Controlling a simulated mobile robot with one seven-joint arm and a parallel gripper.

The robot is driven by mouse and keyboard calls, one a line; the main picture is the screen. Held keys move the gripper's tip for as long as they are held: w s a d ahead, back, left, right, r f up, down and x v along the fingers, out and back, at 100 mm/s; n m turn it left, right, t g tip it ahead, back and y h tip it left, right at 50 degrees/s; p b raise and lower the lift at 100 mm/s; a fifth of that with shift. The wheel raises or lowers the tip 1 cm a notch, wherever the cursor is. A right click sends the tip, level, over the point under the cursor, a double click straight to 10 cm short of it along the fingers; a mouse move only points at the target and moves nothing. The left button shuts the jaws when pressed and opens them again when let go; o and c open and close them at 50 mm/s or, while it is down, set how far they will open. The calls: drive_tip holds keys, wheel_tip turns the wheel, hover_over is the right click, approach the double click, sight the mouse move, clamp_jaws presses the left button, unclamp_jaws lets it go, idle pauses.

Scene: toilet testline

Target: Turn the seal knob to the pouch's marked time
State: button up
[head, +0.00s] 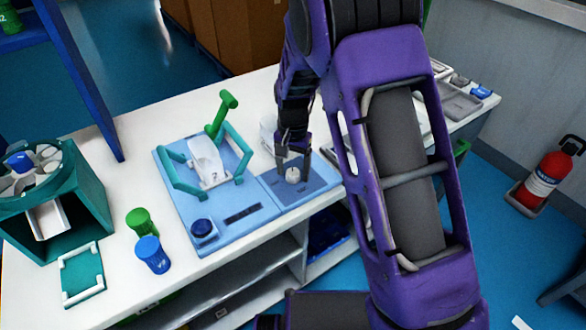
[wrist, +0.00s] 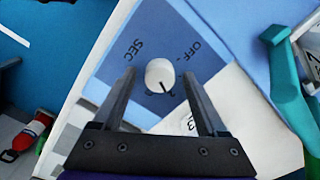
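The seal knob (wrist: 160,74) is a small white round knob with a dark pointer line, on a blue panel (wrist: 118,85) printed "OFF" and "SEC". In the wrist view its line points down and slightly right, towards a partly hidden mark. My gripper (wrist: 160,74) is open, with one finger on each side of the knob and a visible gap to both. In the head view my gripper (head: 292,166) reaches down at the knob (head: 292,175). A white sheet (wrist: 250,125), possibly the pouch, lies beside the panel; a "3" shows near my right finger.
A teal frame (head: 183,186) with a white piece (head: 206,160) and green handle (head: 222,110) stands left of the knob on the blue base. Grey trays (head: 457,103) lie at the right.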

sight(293, 172)
wheel_tip(293, 172, up, 17)
drive_tip(key=p, duration=0.2)
drive_tip(key=shift+r, duration=0.2)
drive_tip(key=shift+s, duration=0.1)
idle(0.4)
